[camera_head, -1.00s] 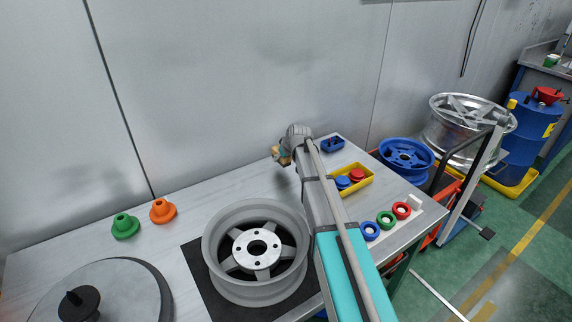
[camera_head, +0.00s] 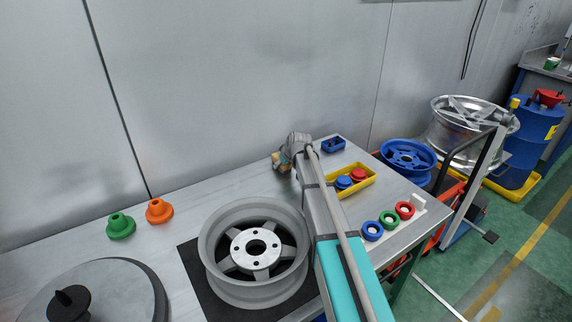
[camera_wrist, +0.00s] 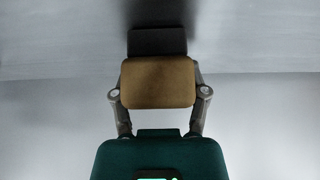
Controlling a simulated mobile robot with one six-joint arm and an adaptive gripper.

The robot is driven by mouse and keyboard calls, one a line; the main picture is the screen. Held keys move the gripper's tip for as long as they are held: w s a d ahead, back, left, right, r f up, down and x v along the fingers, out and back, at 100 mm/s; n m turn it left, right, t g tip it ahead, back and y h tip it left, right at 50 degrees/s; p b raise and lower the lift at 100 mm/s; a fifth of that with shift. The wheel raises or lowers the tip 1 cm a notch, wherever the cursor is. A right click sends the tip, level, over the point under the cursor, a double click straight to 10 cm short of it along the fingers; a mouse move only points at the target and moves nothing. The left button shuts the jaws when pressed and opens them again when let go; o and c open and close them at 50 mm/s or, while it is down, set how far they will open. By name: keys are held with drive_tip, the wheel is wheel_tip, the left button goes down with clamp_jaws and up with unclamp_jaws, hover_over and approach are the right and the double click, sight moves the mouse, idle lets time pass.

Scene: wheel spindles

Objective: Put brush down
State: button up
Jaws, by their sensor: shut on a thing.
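My gripper (camera_wrist: 158,100) is shut on the brush (camera_wrist: 158,82) in the wrist view. The brush shows a tan block between the two fingers, with a dark part beyond it. In the head view my gripper (camera_head: 283,163) is at the back of the table, near the wall, behind the wheel rim. The brush there is small and partly hidden by my wrist. It is low over the grey tabletop (camera_head: 190,225); I cannot tell whether it touches.
A silver wheel rim (camera_head: 286,238) lies on a black mat (camera_head: 192,262). A yellow tray (camera_head: 368,181), a small blue bin (camera_head: 333,144) and several coloured rings are at right. The wall is close behind.

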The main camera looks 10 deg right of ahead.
drive_tip(key=shift+f, duration=0.2)
drive_tip(key=o, duration=1.3)
drive_tip(key=shift+r, duration=0.1)
drive_tip(key=shift+c, duration=0.2)
drive_tip(key=shift+r, duration=0.15)
drive_tip(key=shift+p+v, duration=1.1)
drive_tip(key=shift+v, duration=0.1)
drive_tip(key=p+v, duration=0.7)
drive_tip(key=v, duration=0.2)
drive_tip(key=shift+s+r+p, duration=0.15)
drive_tip(key=shift+r+p, duration=0.05)
drive_tip(key=shift+p, duration=0.2)
drive_tip(key=shift+d, duration=0.1)
drive_tip(key=shift+r, duration=0.1)
